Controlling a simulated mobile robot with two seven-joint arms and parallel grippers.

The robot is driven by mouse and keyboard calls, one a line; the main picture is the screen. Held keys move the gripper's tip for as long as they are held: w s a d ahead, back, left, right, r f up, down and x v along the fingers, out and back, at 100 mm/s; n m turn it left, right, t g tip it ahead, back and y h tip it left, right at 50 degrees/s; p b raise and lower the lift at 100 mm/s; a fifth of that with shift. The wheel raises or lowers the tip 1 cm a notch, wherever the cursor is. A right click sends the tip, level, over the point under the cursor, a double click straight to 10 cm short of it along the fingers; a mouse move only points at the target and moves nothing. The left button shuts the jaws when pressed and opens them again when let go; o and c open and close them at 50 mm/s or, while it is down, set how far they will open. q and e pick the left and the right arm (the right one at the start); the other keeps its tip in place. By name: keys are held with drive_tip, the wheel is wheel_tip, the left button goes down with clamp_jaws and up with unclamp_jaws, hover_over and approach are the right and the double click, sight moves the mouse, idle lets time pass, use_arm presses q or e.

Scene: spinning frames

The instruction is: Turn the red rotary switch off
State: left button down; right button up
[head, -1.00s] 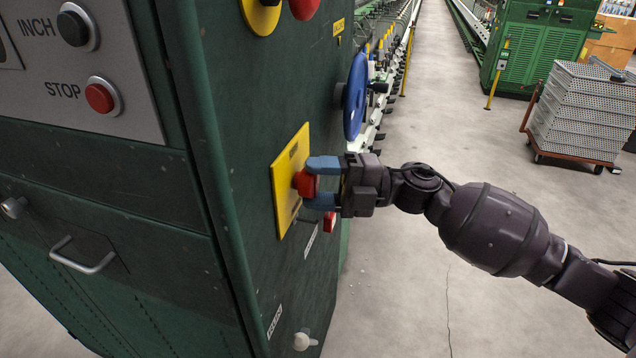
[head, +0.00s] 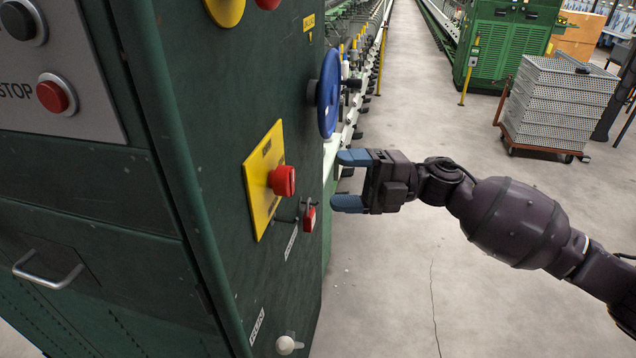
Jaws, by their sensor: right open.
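The red rotary switch (head: 283,180) sticks out from a yellow plate (head: 259,207) on the side of the green machine. My right gripper (head: 352,181) is open and empty. Its blue fingers point left toward the switch, with a clear gap between fingertips and knob. Any position marks on the yellow plate are too small to read. My left gripper is not in view.
A small red padlock-like part (head: 309,218) hangs just below and right of the switch. A blue handwheel (head: 329,94) juts out above my right gripper. A red stop button (head: 56,95) is on the front panel. A trolley of grey crates (head: 556,105) stands at the back right. The floor between is clear.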

drive_tip(key=shift+w+d+f, duration=0.1)
drive_tip(key=shift+d, duration=1.1)
drive_tip(key=shift+w, duration=0.1)
drive_tip(key=w+r+m+t, duration=0.3)
drive_tip(key=w+m+t, duration=0.5)
drive_tip(key=t, duration=0.4)
drive_tip(key=s+d+f+m+t+h, duration=0.1)
drive_tip(key=d+f+m+t+h, duration=0.3)
drive_tip(key=f+m, duration=0.35)
drive_tip(key=s+d+f+m+t+h, duration=0.2)
drive_tip(key=d+f+m+t+h, duration=0.15)
drive_tip(key=f+m+h, duration=0.35)
drive_tip(key=s+d+f+m+g+h, duration=0.3)
drive_tip(key=s+f+m, duration=0.3)
drive_tip(key=s+f, duration=0.6)
drive_tip(key=s+d+f+m+g+h, duration=0.3)
drive_tip(key=s+d+f+m+h, duration=0.2)
drive_tip(key=s+f, duration=0.8)
drive_tip(key=shift+s+d+f+m+g, duration=0.15)
drive_tip(key=shift+s+d+m+g, duration=0.2)
drive_tip(key=shift+s+d+m, duration=0.4)
drive_tip(key=shift+a, duration=0.15)
